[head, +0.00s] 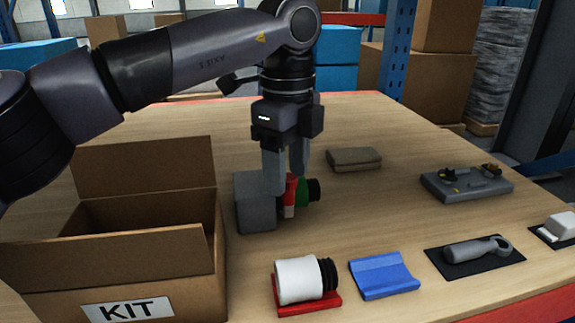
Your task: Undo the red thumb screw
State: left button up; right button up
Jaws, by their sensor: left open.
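A grey block (254,203) stands on the wooden table near the middle. A red part (291,188), which looks like the thumb screw, shows at its right side, with a pale tip below it. A green part (302,192) and a black ribbed end (314,190) follow to the right. My left gripper (285,185) points down over this assembly, fingers apart, one in front of the block's right edge and one by the red and green parts. The fingers partly hide the red part; I cannot tell whether they touch it. My right gripper is not in view.
An open KIT box (190,250) stands at the left. In front are a white cylinder with a black end (300,280) on a red stand, a blue cradle (383,275) and a grey tool (475,249) on a black mat. A brown pad (353,159) and a grey tray (467,186) lie behind.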

aim_at(287, 177)
pick_arm(q)
jog(key=shift+r+p, duration=0.45)
jog(key=shift+r, duration=3.15)
